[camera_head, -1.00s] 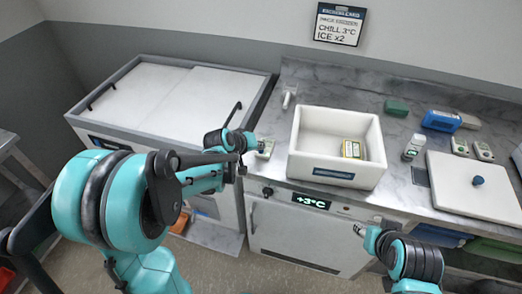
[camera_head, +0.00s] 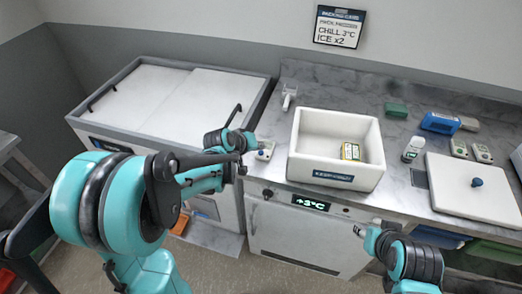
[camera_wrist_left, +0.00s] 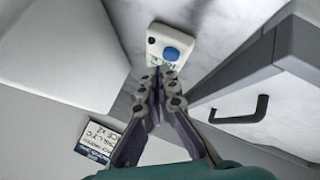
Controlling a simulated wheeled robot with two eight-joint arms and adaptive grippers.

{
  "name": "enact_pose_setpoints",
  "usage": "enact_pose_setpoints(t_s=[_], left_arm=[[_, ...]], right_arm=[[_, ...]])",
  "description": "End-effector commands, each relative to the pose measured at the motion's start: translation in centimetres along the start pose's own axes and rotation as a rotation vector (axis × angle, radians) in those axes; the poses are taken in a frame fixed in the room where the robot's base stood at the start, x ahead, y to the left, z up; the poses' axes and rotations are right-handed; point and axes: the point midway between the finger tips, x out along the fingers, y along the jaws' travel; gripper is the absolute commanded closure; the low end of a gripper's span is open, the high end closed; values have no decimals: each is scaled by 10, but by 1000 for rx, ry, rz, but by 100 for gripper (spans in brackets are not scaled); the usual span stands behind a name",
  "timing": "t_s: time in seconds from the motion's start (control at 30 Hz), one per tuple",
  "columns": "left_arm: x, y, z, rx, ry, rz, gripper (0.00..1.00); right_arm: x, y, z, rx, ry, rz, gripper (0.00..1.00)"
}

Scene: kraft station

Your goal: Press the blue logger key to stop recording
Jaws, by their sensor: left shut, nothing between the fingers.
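The logger (camera_head: 267,146) is a small white box on the counter's left end, just left of the white open box. Its round blue key shows in the left wrist view (camera_wrist_left: 171,53), facing the camera. My left gripper (camera_wrist_left: 160,76) is shut and empty. Its fingertips are at the logger's near edge in that view, just short of the blue key in the picture. I cannot tell whether they touch the logger. In the head view my left gripper (camera_head: 248,142) is beside the logger. My right gripper (camera_head: 359,231) is low in front of the counter, its fingers too small to read.
The open white box (camera_head: 336,176) holds a yellow-green pack (camera_head: 350,151). A lid (camera_head: 465,192), white bottle (camera_head: 413,148), blue device (camera_head: 440,122) and two small devices stand to the right. A chest freezer (camera_head: 160,100) is at left. A scoop-like white item (camera_head: 289,97) lies behind.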

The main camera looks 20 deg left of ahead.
Motion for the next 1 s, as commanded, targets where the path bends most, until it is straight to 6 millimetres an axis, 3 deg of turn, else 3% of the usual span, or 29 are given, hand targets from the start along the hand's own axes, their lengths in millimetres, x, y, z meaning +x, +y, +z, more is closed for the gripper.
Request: enact_pose_setpoints(t_s=[0.47, 1.0], left_arm=[[-5, 4, -4, 0, 0, 0, 100], [-38, 28, -28, 0, 0, 0, 100]], right_arm=[[-5, 0, -3, 0, 0, 0, 60], [-35, 0, -25, 0, 0, 0, 60]])
